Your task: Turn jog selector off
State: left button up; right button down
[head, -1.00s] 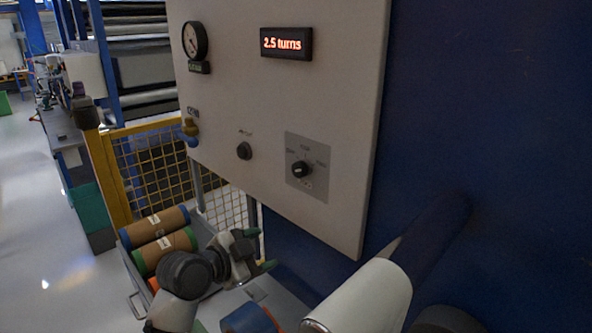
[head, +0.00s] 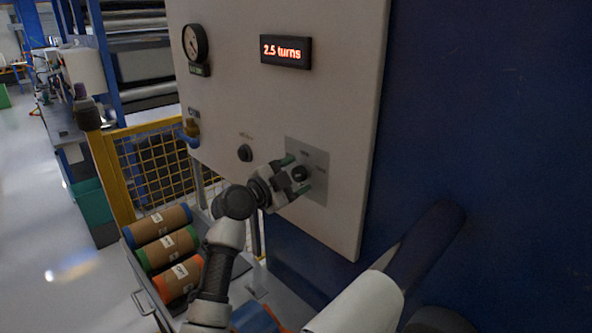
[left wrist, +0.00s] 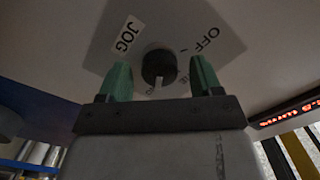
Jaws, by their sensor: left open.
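The jog selector is a round black knob (head: 299,174) on a grey square plate (head: 318,162) on the upright pale panel. My left gripper (head: 297,174) is open at the knob, its green fingers on either side of it. In the left wrist view the knob (left wrist: 159,65) lies between the fingertips of my left gripper (left wrist: 161,72), with a visible gap on both sides. The knob's white pointer mark points down in that view. The JOG label (left wrist: 128,33) is at upper left and OFF (left wrist: 207,40) at upper right; labels below are partly hidden. My right gripper is not in view.
The panel (head: 230,100) also carries a round gauge (head: 195,43), a red display (head: 286,51) reading "2.5 turns", and a small black knob (head: 245,153). Brown rolls (head: 165,248) lie in a tray below left. A white roller (head: 360,305) juts out at the bottom.

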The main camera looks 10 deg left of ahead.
pick_arm(q)
jog(key=shift+w+d, duration=0.15)
jog(key=shift+w, duration=0.1)
jog(key=c, duration=0.9)
